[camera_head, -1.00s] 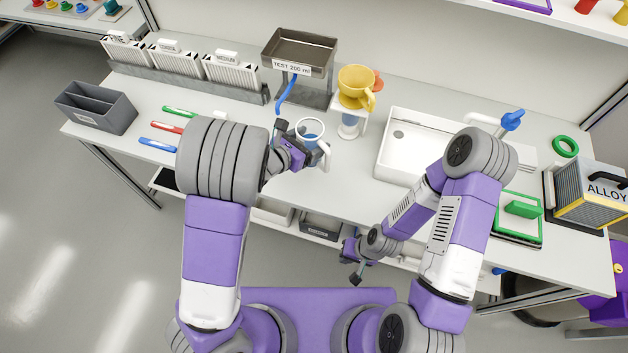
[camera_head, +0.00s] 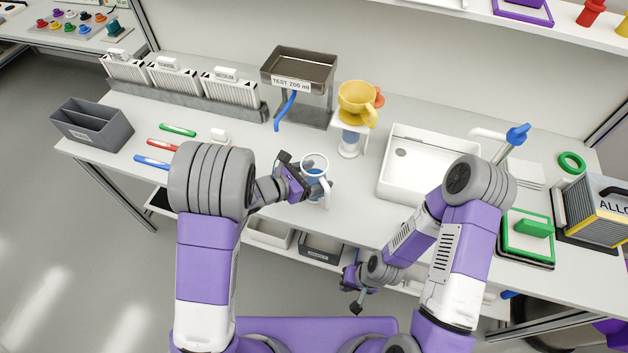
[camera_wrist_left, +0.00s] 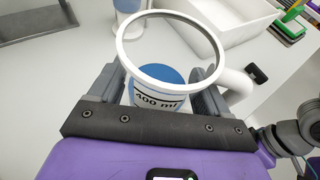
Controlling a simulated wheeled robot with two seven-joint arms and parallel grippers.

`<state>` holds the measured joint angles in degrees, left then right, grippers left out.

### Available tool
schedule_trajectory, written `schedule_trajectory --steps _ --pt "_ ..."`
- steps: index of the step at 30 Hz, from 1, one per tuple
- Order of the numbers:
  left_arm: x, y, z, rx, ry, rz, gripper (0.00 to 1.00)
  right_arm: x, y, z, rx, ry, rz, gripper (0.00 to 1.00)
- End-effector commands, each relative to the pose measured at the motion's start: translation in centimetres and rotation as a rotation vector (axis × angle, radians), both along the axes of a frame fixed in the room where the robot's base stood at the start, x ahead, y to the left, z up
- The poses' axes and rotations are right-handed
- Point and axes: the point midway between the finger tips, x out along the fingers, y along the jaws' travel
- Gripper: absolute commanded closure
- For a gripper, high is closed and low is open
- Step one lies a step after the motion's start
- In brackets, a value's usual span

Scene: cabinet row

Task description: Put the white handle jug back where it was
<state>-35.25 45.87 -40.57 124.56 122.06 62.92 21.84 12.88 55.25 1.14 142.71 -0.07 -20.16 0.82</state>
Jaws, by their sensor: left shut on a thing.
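The white handle jug (camera_head: 316,172) is a clear-walled vessel with a white rim, a white handle and blue inside. In the left wrist view the jug (camera_wrist_left: 160,96) carries a "400 ml" label, and its handle points right. My left gripper (camera_head: 297,180) is shut on the jug's body from the left, with a finger on each side. The jug is upright at the front middle of the table; I cannot tell whether its base touches the top. My right gripper (camera_head: 352,290) hangs low in front of the table edge, apart from the jug; its jaws are too small to read.
A yellow dripper (camera_head: 357,100) on a white stand is behind the jug. A metal tank labelled "TEST 200 ml" (camera_head: 298,72) with a blue hose stands at the back. A white sink (camera_head: 425,160) is right. Coloured pens (camera_head: 163,144) lie left. Bare table surrounds the jug.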

Motion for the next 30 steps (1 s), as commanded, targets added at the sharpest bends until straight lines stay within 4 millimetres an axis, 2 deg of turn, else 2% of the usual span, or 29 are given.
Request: schedule_trajectory --steps 1,3,14,15,18,28,30 --pt "-0.02 -0.03 -1.08 0.002 0.001 -0.002 0.76 0.00 0.00 -0.48 0.000 0.000 0.000 1.00" --pt "0.01 -0.03 -1.57 0.001 -0.001 -0.002 0.76 0.00 -0.01 -0.61 0.000 0.000 0.000 1.00" --pt "0.03 -0.01 -1.79 -0.002 -0.003 0.000 0.76 0.00 0.00 -0.94 0.000 0.000 0.000 1.00" --pt "-0.02 0.01 -1.76 0.001 -0.001 0.000 0.16 0.00 0.00 -0.80 0.000 0.000 0.000 1.00" --pt "-0.02 0.01 -1.73 0.001 0.000 0.000 0.01 0.00 0.00 -0.77 0.000 0.000 0.000 1.00" --pt "-0.02 -0.02 -1.35 0.001 0.000 -0.001 0.00 0.00 -0.01 -0.32 0.000 0.000 0.000 1.00" --pt "-0.44 0.75 -1.01 -0.001 0.001 0.003 0.00 0.00 0.00 -0.23 0.000 0.000 0.000 1.00"
